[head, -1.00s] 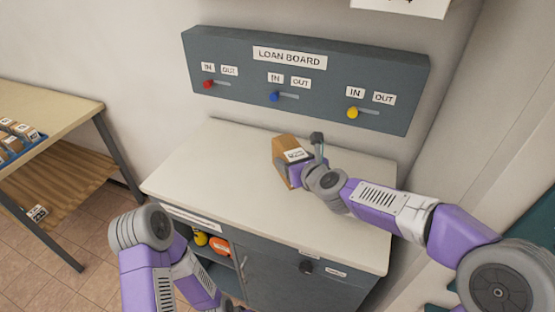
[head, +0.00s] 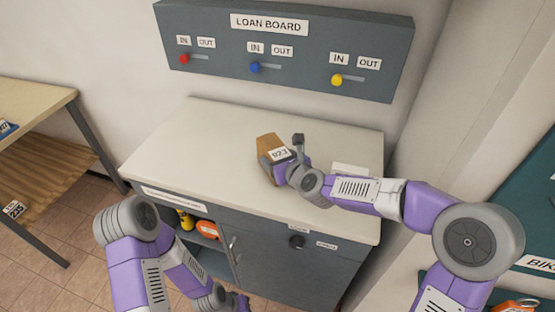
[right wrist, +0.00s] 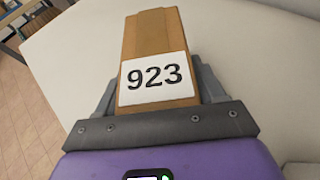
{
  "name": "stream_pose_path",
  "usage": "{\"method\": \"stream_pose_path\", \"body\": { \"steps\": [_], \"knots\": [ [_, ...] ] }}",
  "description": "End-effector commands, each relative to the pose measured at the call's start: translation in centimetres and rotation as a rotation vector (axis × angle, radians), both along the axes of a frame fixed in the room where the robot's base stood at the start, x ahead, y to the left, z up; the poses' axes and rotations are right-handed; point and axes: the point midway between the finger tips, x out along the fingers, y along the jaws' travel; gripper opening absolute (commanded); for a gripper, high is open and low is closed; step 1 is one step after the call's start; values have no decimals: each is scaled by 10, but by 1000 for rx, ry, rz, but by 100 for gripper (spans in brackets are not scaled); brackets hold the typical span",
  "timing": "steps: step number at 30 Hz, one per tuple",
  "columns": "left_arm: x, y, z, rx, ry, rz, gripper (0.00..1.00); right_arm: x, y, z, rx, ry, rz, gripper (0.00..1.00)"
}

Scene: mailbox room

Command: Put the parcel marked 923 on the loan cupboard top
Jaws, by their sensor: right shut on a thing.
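The brown parcel (head: 268,146) has a white label reading 923, which is clear in the right wrist view, where the parcel (right wrist: 153,38) stands between the fingers. My right gripper (head: 272,160) is shut on the parcel, over the middle of the pale loan cupboard top (head: 190,145). Whether the parcel's underside touches the top is hidden. My left gripper (head: 235,303) is low at the bottom edge, in front of the cupboard, mostly cut off; its jaws do not show clearly.
The loan board (head: 300,45) with red, blue and yellow sliders is on the wall behind the top. A white card (head: 350,170) lies on the top, right of the parcel. A wooden shelf table (head: 40,105) stands at the left. The top's left part is clear.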

Motion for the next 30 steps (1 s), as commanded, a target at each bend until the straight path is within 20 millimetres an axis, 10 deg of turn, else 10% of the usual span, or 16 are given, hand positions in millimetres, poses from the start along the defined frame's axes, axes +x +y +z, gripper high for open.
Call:
{"method": "stream_pose_path", "body": {
  "steps": [5, 6, 10, 23, 30],
  "knots": [
    [0, 0, -4, 0, 0, 0, 0, 0, 0, -1, 1, -5, -1, 15],
    [0, 0, -4, 0, 0, 0, 0, 0, 0, -3, 0, 0, 1, 71],
    [0, 0, -3, 0, 0, 0, 0, 0, 0, -2, 0, 0, 1, 91],
    [0, 0, 1, 0, 0, 0, 0, -2, -1, 3, 0, 0, -1, 94],
    [0, 0, -2, 0, 0, 0, 0, -35, -20, 18, -1, -4, -2, 94]
  ]
}}
